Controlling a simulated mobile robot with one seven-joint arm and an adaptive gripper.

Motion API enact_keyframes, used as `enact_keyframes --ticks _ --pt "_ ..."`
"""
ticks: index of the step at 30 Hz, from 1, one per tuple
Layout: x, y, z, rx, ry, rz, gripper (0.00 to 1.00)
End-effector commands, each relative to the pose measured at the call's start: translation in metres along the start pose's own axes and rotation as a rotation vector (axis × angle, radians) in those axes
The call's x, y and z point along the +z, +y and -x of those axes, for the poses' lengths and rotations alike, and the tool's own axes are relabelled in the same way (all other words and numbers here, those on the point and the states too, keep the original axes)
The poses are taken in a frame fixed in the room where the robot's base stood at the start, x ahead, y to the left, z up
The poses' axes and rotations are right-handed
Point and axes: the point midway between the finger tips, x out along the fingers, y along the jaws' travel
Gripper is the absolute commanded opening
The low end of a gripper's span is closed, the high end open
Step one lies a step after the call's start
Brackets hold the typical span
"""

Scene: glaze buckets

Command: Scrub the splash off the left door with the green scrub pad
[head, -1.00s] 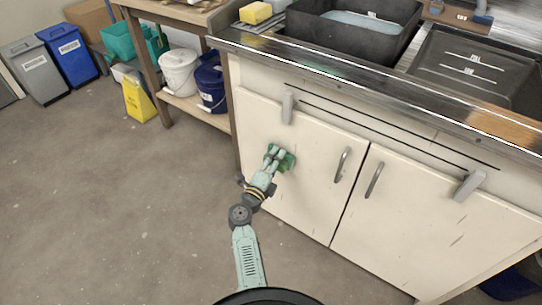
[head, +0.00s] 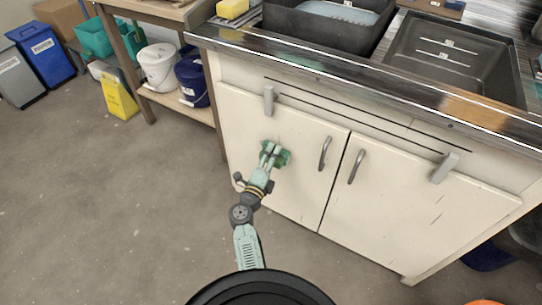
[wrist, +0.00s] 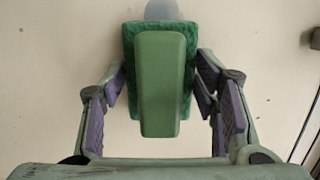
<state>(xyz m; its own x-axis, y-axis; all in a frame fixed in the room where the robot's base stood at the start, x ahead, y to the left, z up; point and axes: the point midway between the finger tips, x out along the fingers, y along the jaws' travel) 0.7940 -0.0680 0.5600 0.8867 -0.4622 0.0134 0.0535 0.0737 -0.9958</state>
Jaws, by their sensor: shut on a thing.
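The green scrub pad (wrist: 187,70) has a smooth green grip block (wrist: 160,85) and lies against the cream left door (head: 300,190). It also shows in the head view (head: 284,157), partly behind my fingers. My gripper (head: 269,152) is shut on the pad; in the wrist view its fingers (wrist: 160,95) stand on both sides of it. A grey-blue splash patch (wrist: 162,9) shows on the door just beyond the pad's top edge. The pad hides the rest of it. I cannot tell the splash in the head view.
The door handle (head: 324,153) is right of the pad, and a grey clip (head: 269,100) hangs above. The right door (head: 420,210) is beside it. A metal-edged counter (head: 340,75) with black tubs overhangs. Buckets (head: 192,82) stand on a shelf at left. Floor at left is open.

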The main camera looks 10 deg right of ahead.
Motion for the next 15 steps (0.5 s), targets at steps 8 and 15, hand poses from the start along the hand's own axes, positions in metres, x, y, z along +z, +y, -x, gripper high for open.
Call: enact_keyframes --ticks 8,15 --pt "0.023 0.001 -0.006 -0.001 0.0 -0.001 0.32" --pt "0.034 0.002 -0.009 -0.002 0.0 -0.001 0.32"
